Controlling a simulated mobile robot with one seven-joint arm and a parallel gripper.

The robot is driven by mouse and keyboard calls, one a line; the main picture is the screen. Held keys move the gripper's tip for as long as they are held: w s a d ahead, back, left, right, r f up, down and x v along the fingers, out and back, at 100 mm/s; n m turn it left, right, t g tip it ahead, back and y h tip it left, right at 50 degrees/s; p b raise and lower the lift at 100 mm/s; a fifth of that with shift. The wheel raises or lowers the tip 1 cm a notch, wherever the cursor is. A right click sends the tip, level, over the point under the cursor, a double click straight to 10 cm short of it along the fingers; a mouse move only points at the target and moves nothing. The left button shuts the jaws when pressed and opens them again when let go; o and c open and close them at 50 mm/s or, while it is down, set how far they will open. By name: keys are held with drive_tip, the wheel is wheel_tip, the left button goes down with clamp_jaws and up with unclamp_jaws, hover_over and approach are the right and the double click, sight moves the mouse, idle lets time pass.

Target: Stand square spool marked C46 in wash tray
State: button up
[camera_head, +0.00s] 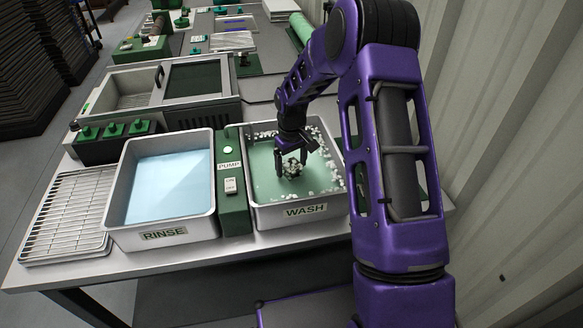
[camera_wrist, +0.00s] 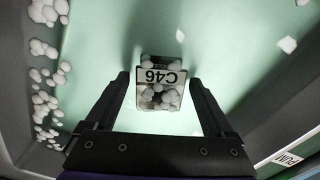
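The square spool marked C46 (camera_wrist: 161,78) is in the wash tray (camera_head: 257,220), between my gripper's fingers in the wrist view, with its label upside down. White foam blobs cover parts of it. My gripper (camera_wrist: 160,100) points down into the tray, fingers spread, with a visible gap on each side of the spool. In the head view my gripper (camera_head: 291,160) is over the tray's middle and the spool (camera_head: 292,168) shows as a small dark, foam-flecked thing at the fingertips. Whether its base rests on the tray floor cannot be told.
White foam (camera_wrist: 45,100) lies along the tray's edges. The rinse tray (camera_head: 165,233) with pale blue liquid stands to the left, with the green pump box (camera_head: 231,185) between. A wire rack (camera_head: 68,215) is at far left. A ribbed wall (camera_head: 500,150) runs along the right.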

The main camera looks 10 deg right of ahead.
sight(291, 166)
wheel_tip(291, 166, up, 12)
drive_tip(key=p, duration=0.1)
drive_tip(key=shift+r+p, duration=0.2)
drive_tip(key=shift+p, duration=0.2)
idle(0.6)
